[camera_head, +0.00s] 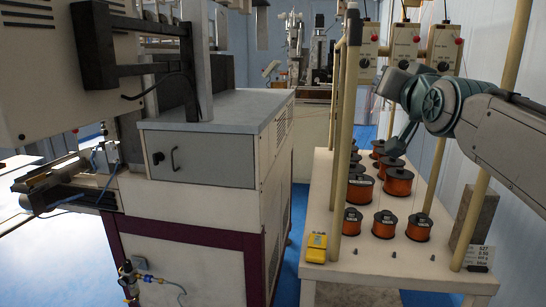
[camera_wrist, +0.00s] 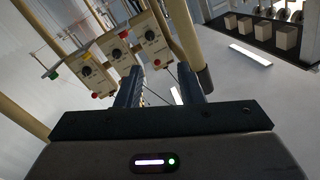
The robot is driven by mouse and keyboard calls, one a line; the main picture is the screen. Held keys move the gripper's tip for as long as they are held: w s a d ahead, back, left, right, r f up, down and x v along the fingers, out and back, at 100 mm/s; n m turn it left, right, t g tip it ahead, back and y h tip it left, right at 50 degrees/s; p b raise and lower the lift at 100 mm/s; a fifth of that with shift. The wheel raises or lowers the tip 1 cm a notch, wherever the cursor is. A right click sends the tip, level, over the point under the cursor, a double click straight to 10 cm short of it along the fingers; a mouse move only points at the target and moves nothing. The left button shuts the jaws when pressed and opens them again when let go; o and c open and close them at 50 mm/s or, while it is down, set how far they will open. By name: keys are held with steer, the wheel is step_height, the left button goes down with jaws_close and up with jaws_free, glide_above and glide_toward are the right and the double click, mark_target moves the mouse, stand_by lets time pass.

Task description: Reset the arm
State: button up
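My arm comes in from the right in the head view, and my gripper (camera_head: 398,142) hangs over the far part of a wire-spool table (camera_head: 345,262), above the copper spools. In the wrist view my gripper (camera_wrist: 160,84) shows two dark blue fingers standing apart with nothing held between them. Control boxes with knobs and red and green buttons (camera_wrist: 119,53) lie beyond the fingers, beside a tan post (camera_wrist: 183,32). The fingers' tips are small and partly hidden by my wrist in the head view.
Several copper spools (camera_head: 359,189) stand on the table among tan posts (camera_head: 346,130). A yellow device (camera_head: 316,247) sits at its front left edge. A large machine cabinet (camera_head: 205,158) fills the left. A narrow blue floor strip (camera_head: 297,225) lies between them.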

steer(key=s+a+f+n+g+p, duration=0.1)
steer(key=s+a+f+g+p, duration=0.15)
steer(key=f, duration=0.45)
steer(key=s+a+f+n+g+p, duration=0.1)
steer(key=s+a+f+g+p, duration=0.1)
steer(key=f+g+p, duration=0.35)
steer(key=s+a+f+n+g+p, duration=0.1)
steer(key=s+a+f+g+p, duration=0.2)
steer(key=s+f+g, duration=0.4)
steer(key=s+f+p, duration=0.1)
steer(key=s+f, duration=0.7)
steer(key=s, duration=0.2)
steer(key=shift+s+f+n+p, duration=0.2)
steer(key=shift+f+n+p, duration=0.1)
steer(key=shift+n+p, duration=0.1)
steer(key=shift+w, duration=0.1)
